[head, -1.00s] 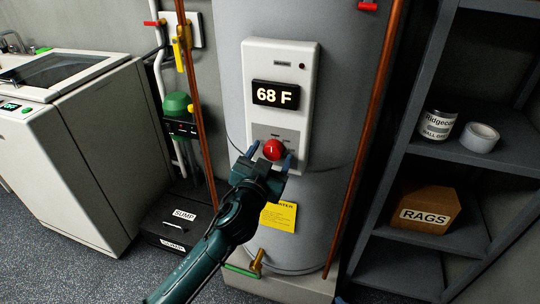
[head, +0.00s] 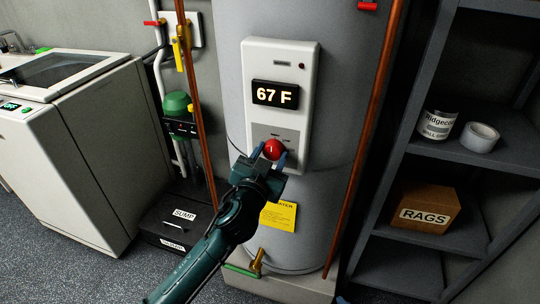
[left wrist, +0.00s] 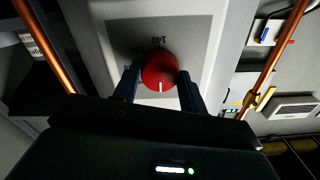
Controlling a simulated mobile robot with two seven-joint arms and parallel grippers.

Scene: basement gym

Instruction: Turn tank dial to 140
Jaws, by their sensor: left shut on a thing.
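The red tank dial (head: 274,149) sits on the lower part of the white control panel (head: 290,70) on the grey tank (head: 235,60). The panel's display (head: 276,94) reads 67 F. My left gripper (head: 270,155) is shut on the dial, with a blue finger on each side of it. In the left wrist view the dial (left wrist: 160,72) shows a white pointer mark at the picture's bottom side, and the printed 140 lies at its upper edge. My right gripper is not in view.
Copper pipes (head: 369,120) run on both sides of the tank. A dark shelf (head: 460,152) at right holds a can, a tape roll and a RAGS box (head: 425,208). A black SUMP box (head: 180,218) and a white washer (head: 95,140) stand at left.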

